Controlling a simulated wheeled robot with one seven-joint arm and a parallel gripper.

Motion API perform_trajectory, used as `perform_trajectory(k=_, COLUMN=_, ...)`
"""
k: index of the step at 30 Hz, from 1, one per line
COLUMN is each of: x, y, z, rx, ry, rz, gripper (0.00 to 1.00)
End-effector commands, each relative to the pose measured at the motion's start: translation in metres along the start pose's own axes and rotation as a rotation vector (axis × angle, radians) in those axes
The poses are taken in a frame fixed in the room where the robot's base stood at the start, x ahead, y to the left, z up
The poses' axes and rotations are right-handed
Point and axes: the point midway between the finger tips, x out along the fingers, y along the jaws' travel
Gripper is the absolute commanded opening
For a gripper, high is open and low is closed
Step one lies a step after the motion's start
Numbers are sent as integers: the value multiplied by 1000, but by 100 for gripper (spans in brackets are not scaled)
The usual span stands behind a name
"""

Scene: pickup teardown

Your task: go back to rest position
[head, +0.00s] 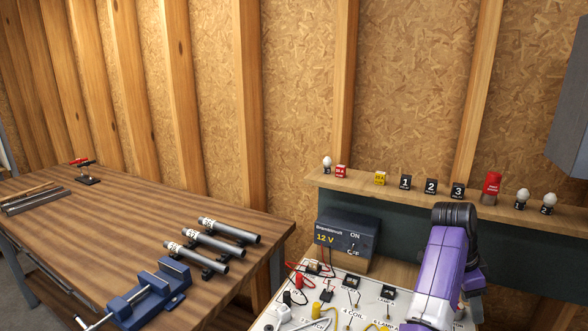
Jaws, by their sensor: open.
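My purple and black arm rises at the right of the head view, over the right part of the white circuit board (382,296). Its bend stands in front of the wooden shelf. My gripper's fingers do not show, so I cannot see what is between them. The arm hides part of the board.
A dark 12 V supply box (346,242) stands behind the board. Left, a wooden workbench (110,232) carries a blue vise (150,293) and grey tubes (214,243). A grey cabinet (569,110) hangs upper right.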

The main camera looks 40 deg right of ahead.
Motion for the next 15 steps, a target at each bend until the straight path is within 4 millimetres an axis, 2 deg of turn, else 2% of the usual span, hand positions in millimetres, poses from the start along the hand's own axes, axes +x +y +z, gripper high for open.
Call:
perform_trajectory(k=2, x=0, y=0, z=0, rx=-11, ry=0, rz=-1, gripper=50)
perform_trajectory(k=8, x=-1, y=-20, z=-10, rx=-82, ry=41, rz=-80, gripper=50)
perform_trajectory(k=15, x=-18, y=-56, z=-28, rx=-156, ry=115, rz=-249, gripper=50)
